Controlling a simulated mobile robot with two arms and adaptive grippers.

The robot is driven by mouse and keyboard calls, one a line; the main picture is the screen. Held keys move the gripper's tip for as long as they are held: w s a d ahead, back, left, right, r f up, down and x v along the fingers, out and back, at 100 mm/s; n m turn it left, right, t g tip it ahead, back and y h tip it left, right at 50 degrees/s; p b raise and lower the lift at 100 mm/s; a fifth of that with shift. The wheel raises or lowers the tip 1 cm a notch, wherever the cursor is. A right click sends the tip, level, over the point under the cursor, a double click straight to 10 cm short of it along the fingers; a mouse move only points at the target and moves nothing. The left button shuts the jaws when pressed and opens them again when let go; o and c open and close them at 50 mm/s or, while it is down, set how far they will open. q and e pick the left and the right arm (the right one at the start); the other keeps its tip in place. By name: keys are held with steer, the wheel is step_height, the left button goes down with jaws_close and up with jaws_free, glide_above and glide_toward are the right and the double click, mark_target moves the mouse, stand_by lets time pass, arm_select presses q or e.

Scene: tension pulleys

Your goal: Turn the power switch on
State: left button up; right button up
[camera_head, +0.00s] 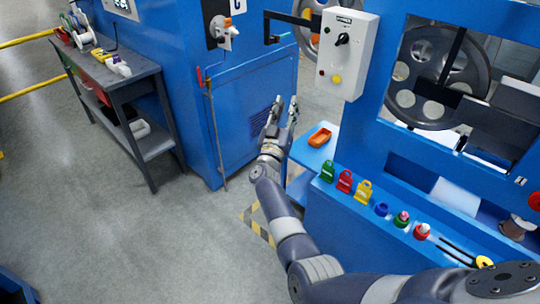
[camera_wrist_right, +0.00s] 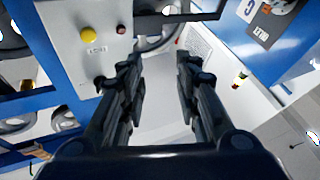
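A light grey control box (camera_head: 345,60) on the blue machine frame carries a black rotary knob (camera_head: 342,39), a yellow button and a small red button. I cannot tell from the pictures which one is the power switch. My right gripper (camera_head: 283,106) is open and empty, below and left of the control box, in front of the cabinet. In the right wrist view its fingers (camera_wrist_right: 158,65) are apart, with the box's yellow button (camera_wrist_right: 88,34) to their left. My left gripper is not in view.
A blue shelf (camera_head: 312,152) with an orange tray (camera_head: 320,138) is close to the right gripper. Coloured lockout tags (camera_head: 344,181) line the machine's ledge. A grey workbench (camera_head: 118,78) stands left. A thin rod (camera_head: 213,130) stands by the cabinet. The floor at left is clear.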

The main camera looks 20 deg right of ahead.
steer(key=a+f+n+y, duration=0.2)
steer(key=a+f+y, duration=0.1)
steer(key=f, duration=0.5)
steer(key=s+a+f+n+t+y, duration=0.1)
steer(key=a+f+n+y, duration=0.2)
steer(key=f, duration=0.4)
steer(key=shift+f+t+y+b, duration=0.3)
steer(key=shift+f+y+b, duration=0.05)
steer(key=shift+y, duration=0.25)
steer(key=shift+s, duration=0.1)
